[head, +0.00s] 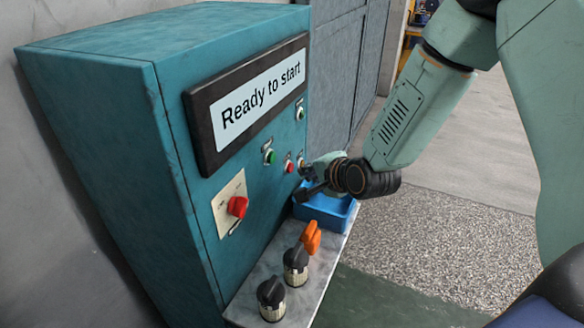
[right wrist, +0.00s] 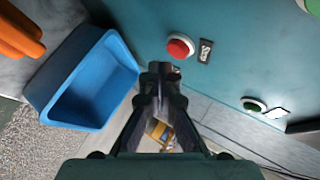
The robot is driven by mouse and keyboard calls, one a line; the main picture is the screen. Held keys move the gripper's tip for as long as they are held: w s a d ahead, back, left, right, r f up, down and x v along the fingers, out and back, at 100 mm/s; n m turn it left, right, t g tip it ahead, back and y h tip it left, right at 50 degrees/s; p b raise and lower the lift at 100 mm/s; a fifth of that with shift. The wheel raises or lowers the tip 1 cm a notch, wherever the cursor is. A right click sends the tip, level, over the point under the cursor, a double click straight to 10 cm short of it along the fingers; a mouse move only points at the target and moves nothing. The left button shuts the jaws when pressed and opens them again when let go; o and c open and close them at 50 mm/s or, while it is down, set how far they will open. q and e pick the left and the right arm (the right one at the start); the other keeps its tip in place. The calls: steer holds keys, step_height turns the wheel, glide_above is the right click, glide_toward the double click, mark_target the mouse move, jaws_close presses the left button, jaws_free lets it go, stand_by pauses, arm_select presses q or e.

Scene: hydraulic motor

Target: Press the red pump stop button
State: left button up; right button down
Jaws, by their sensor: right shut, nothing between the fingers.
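The red button (head: 289,166) is on the front of the teal cabinet, to the right of a green button (head: 270,157). In the right wrist view the red button (right wrist: 180,47) shows as a round red cap in a pale ring with a small label beside it. My right gripper (head: 306,178) is near the panel, to the right of and a little below the red button. Its fingertips (right wrist: 160,70) are shut and empty, and appear apart from the button. Whether they touch the panel elsewhere cannot be told. My left gripper is not in view.
A red rotary switch (head: 237,207) is lower left on the cabinet, under the "Ready to start" display (head: 262,92). A blue bin (head: 325,212) stands on the ledge below my gripper. Two black-topped knobs (head: 271,296) and an orange handle (head: 311,238) are nearer. Open floor lies right.

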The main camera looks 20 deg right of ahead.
steer(key=s+d+p, duration=0.3)
steer(key=shift+s, duration=0.3)
stand_by(0.3)
steer(key=shift+d, duration=0.15)
